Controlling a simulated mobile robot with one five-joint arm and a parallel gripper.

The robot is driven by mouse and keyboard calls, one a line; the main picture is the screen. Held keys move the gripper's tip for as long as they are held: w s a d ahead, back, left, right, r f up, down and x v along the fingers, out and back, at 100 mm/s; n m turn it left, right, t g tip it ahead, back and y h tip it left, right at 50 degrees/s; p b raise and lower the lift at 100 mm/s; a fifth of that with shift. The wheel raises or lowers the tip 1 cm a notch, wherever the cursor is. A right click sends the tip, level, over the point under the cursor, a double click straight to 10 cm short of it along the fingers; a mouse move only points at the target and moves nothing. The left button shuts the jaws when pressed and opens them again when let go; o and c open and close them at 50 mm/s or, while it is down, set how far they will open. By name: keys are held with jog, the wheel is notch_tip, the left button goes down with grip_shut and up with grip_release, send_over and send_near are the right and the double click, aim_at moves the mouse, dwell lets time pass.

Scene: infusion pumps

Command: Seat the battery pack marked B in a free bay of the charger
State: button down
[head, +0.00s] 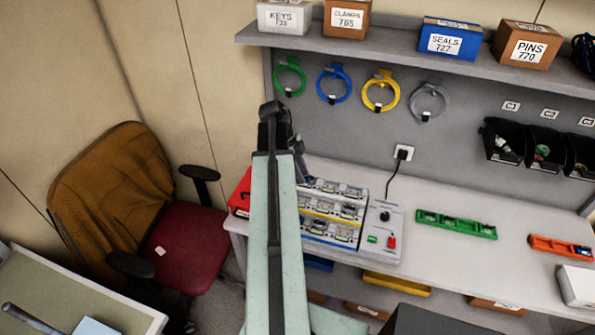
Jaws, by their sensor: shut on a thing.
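My gripper (301,165) is only partly in view, past the end of my raised arm, left of the bench's middle. It is shut, but my arm covers most of it and I cannot make out the thing in its jaws. A tiered unit (333,222) with rows of small items stands on the bench just right of my arm. A grey box (376,248) with a black knob, a green part and a red part adjoins it, and a black cable runs from it to the wall socket. I cannot tell for sure which is the charger. No letter B is readable.
A green tray (456,224) and an orange tray (560,247) lie on the bench (470,265), which is bare between them. A red box (240,195) stands left of my arm. A shelf (400,58) with labelled boxes overhangs the back. A chair (185,245) stands at left.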

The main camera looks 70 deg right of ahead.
jog(key=shift+s+f+b, duration=0.1)
jog(key=shift+f+b, duration=3.75)
jog(key=shift+f, duration=0.1)
jog(key=shift+f+b, duration=0.3)
jog(key=shift+s+a+f+b, duration=0.1)
jog(key=shift+a+f+b, duration=0.2)
jog(key=shift+a+b, duration=0.3)
jog(key=c, duration=1.4)
grip_release()
jog(key=shift+d+f, duration=0.35)
jog(key=shift+a+r, duration=0.1)
jog(key=shift+r+p, duration=0.35)
jog(key=p+v, duration=0.7)
jog(key=shift+r, duration=0.15)
